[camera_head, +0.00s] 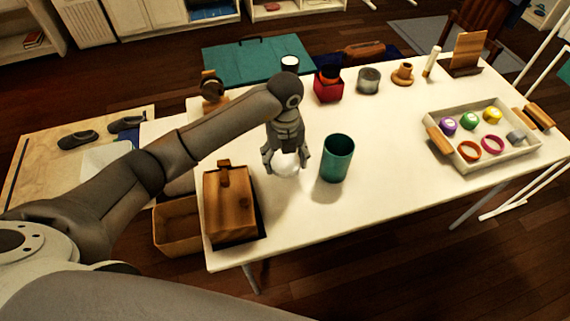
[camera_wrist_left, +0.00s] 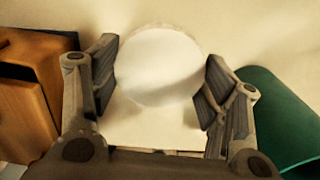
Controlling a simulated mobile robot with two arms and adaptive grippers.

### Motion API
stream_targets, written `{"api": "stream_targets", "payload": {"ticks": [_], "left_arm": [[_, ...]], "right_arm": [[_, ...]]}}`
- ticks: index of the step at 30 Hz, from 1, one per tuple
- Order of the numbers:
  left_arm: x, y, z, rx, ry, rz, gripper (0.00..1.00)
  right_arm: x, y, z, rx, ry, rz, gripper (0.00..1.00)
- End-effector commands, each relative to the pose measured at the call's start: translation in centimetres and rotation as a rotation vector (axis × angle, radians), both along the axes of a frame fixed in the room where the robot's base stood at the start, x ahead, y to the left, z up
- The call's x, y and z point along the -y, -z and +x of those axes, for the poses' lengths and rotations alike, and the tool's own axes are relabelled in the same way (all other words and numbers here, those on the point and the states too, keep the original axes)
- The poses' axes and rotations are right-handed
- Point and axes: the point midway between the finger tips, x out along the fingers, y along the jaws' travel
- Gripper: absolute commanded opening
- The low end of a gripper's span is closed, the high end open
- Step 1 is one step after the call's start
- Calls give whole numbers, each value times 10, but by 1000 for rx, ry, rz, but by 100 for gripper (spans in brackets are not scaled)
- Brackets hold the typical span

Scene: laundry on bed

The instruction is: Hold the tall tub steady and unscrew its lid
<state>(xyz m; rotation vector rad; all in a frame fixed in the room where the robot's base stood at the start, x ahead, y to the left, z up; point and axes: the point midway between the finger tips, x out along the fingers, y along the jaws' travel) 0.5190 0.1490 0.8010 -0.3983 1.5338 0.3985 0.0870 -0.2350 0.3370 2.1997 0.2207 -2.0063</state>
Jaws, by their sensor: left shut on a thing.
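A pale, round-topped white tub or lid (camera_head: 286,165) stands on the white table. It also shows in the left wrist view (camera_wrist_left: 158,70) as a white disc with a faint clear rim; I cannot make out a seam between lid and body. My left gripper (camera_head: 285,162) comes down over it from above, with its fingers shut on its sides. The fingers (camera_wrist_left: 158,100) also flank it in the left wrist view. A tall teal cylinder (camera_head: 337,160) stands upright and open-topped just to the right, apart from the gripper. My right gripper is not in view.
A wooden box (camera_head: 229,205) stands close to the left of the gripper. A red container (camera_head: 328,88), a grey tin (camera_head: 368,80) and a brown cup (camera_head: 403,74) line the back. A tray (camera_head: 466,160) with colourful items lies right. The middle right of the table is clear.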

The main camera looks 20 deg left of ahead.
Motion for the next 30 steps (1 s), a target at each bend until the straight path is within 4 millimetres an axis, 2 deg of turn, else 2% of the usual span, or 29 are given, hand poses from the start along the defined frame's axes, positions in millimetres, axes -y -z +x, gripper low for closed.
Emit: {"api": "stream_targets", "payload": {"ticks": [6, 17, 18, 21, 23, 30], "left_arm": [[0, 29, -1, -3, -2, -1, 40], [0, 35, 0, 0, -1, 0, 40], [0, 34, 0, 0, -1, 0, 73], [0, 33, 0, 0, -1, 0, 86], [0, 33, 0, 0, -1, 0, 90], [0, 33, 0, 0, -1, 0, 90]], "right_arm": [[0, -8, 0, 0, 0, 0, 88], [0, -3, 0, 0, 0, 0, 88], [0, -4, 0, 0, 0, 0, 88], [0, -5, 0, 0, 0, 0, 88], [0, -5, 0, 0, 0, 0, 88], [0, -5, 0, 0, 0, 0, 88]]}}
